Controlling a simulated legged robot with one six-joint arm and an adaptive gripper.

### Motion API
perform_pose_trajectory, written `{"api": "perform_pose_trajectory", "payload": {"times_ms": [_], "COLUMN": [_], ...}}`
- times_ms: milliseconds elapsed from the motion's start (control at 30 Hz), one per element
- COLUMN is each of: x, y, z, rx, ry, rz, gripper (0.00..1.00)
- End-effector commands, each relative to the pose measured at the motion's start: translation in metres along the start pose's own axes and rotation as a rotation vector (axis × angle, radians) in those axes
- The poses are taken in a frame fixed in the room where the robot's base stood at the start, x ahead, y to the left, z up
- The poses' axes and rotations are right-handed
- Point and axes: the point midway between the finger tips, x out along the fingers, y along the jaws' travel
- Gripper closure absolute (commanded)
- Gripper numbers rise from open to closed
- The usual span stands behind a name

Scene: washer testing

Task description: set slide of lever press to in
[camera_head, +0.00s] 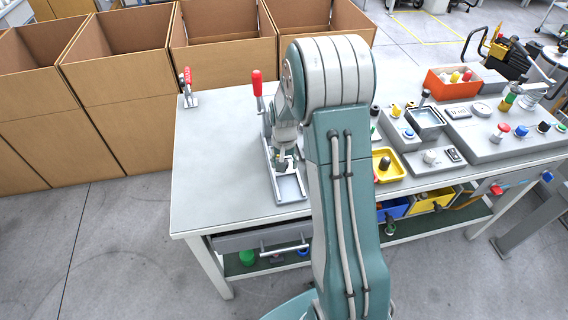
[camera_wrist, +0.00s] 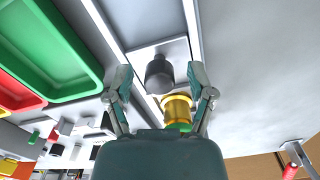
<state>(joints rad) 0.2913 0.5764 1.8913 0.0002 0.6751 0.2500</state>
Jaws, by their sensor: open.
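The lever press stands near the middle of the table, with a red-handled lever (camera_head: 257,88) upright at its back. Its slide, a grey framed tray (camera_head: 290,188), shows at the front end of the base in the head view. In the wrist view a grey plate (camera_wrist: 146,53) lies between two pale rails, with a black knob (camera_wrist: 159,78) on it. A brass cylinder (camera_wrist: 177,108) is beside the knob. My gripper (camera_head: 284,160) points down over the press. In the wrist view its open fingers are on either side of the knob; contact cannot be told. My arm hides part of the press.
A red toggle clamp (camera_head: 188,88) stands at the table's back left. Cardboard boxes (camera_head: 118,85) line the back. A yellow tray (camera_head: 388,165) and a control panel (camera_head: 500,130) are to the right. The table's left front (camera_head: 220,190) is clear.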

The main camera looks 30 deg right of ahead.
Motion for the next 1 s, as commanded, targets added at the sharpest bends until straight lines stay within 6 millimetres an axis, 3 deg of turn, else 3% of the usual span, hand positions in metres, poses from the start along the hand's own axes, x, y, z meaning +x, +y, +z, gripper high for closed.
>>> {"api": "perform_pose_trajectory", "payload": {"times_ms": [600, 967, 1000], "x": [-0.107, -0.116, -0.116], "y": [-0.001, -0.001, -0.001], "z": [-0.001, -0.001, -0.001], "rx": [0.000, 0.000, 0.000], "ry": [0.002, -0.001, -0.001], "rz": [0.000, 0.001, 0.001], "gripper": [0.30, 0.30, 0.34]}}
